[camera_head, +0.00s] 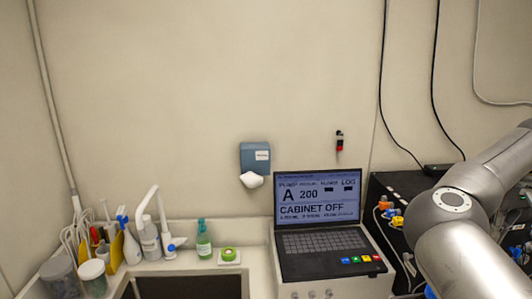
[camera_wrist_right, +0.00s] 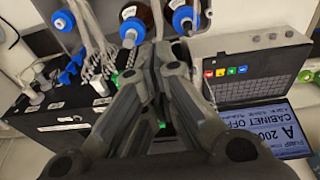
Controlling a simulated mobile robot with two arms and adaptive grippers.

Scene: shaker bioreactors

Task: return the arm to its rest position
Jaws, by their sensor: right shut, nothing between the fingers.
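My right arm (camera_head: 460,235) comes in from the right edge of the head view, over the dark equipment at the right. Its gripper is out of that view. In the right wrist view my right gripper (camera_wrist_right: 160,52) is shut and empty, with its dark fingers together. Bottles with blue caps (camera_wrist_right: 130,35) and pale tubes show beyond the fingertips; I cannot tell the exact gap to them. My left arm and gripper do not show.
A laptop-like console (camera_head: 320,225) reading "CABINET OFF" stands left of my right arm; its screen also shows in the wrist view (camera_wrist_right: 285,125). A black tubed unit (camera_head: 385,185) is beside it. A sink (camera_head: 185,287), green-liquid bottle (camera_head: 203,240) and yellow holder (camera_head: 113,252) are left.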

